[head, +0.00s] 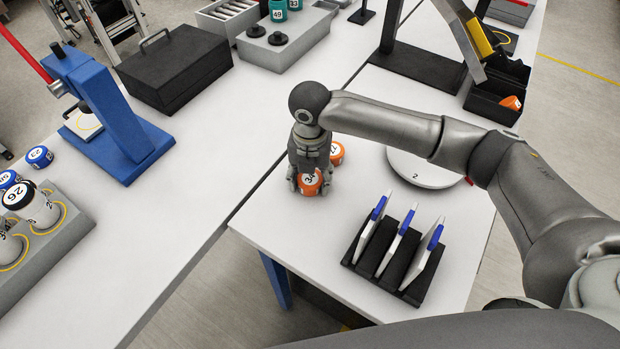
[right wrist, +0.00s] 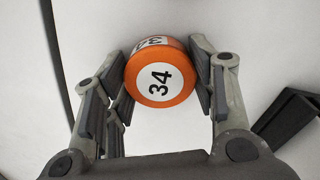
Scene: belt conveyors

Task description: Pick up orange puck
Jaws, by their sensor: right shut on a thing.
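An orange puck (head: 310,183) with a white label stands near the left edge of the right-hand white table. My right gripper (head: 309,186) reaches down over it and is shut on it. In the right wrist view, the orange puck (right wrist: 160,79), marked 34, sits between the two fingers of the gripper (right wrist: 165,85). A second orange puck (head: 337,152) is just behind, partly hidden by my gripper. My left gripper is not in view.
A black rack (head: 388,262) with several blue-and-white items stands in front right of the gripper. A white round plate (head: 425,170) marked 2 lies to the right, partly under my arm. A blue press (head: 112,125) and a black box (head: 173,70) stand on the left table.

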